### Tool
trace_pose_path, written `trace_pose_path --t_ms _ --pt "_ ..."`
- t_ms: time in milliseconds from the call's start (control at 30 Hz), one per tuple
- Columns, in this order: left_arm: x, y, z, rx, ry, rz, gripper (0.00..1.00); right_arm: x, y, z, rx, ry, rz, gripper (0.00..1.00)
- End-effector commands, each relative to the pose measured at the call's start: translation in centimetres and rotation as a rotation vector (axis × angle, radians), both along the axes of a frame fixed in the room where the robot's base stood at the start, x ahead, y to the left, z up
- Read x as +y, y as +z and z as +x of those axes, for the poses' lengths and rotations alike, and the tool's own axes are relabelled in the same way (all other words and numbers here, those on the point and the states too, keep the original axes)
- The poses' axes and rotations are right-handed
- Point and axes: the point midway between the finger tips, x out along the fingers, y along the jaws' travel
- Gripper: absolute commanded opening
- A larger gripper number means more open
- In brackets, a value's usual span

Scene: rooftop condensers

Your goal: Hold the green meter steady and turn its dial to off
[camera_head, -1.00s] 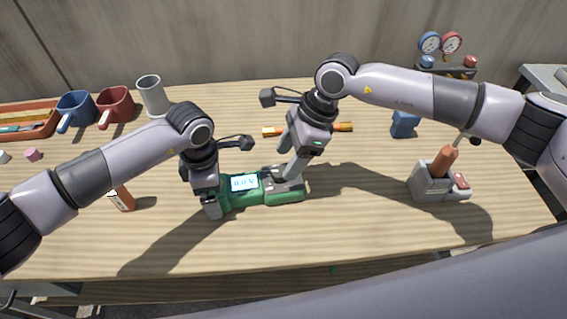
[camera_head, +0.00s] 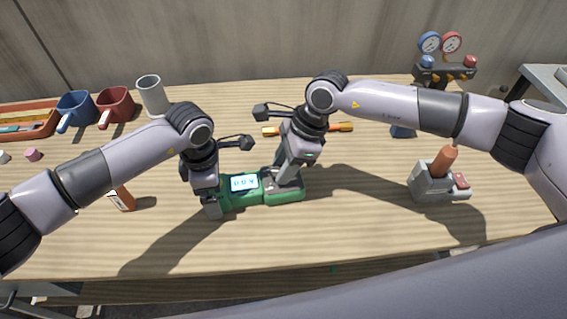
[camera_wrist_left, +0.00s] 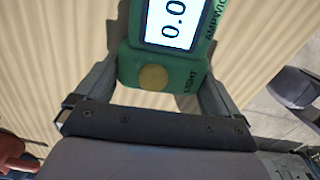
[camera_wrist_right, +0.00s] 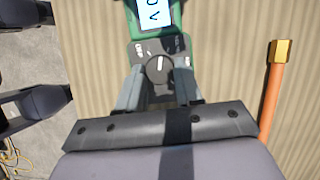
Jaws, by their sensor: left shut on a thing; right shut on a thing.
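The green meter (camera_head: 284,198) lies flat on the wooden bench with its lit screen (camera_head: 244,182) facing up; it reads 0.0 V. My left gripper (camera_head: 211,207) is shut on the meter's left end, its fingers on both sides of the body beside the round yellowish button (camera_wrist_left: 153,77). My right gripper (camera_head: 287,180) is over the meter's right part, shut on the dark dial (camera_wrist_right: 158,68). The dial's white mark points towards the screen in the right wrist view. In the head view my right gripper hides the dial.
An orange rod with brass-coloured ends (camera_head: 343,127) lies behind the meter. A grey holder (camera_head: 428,187) with an orange-brown handle stands at right. Gauges (camera_head: 441,43) stand back right; cups (camera_head: 115,105) and a tray (camera_head: 50,108) back left. An orange item (camera_head: 123,199) is left of the meter.

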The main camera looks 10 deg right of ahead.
Motion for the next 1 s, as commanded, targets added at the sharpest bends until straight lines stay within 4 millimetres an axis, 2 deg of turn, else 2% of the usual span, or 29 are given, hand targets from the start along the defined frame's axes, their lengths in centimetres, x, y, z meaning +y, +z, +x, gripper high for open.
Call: trace_pose_path --t_ms 267,1000 --pt "-0.07 0.08 0.00 0.000 -0.002 -0.002 0.46 0.10 0.06 0.18 -0.002 0.110 -0.001 0.05" --pt "-0.08 0.07 -0.02 0.000 -0.003 -0.002 0.46 0.35 0.10 0.66 -0.002 0.673 0.002 0.05"
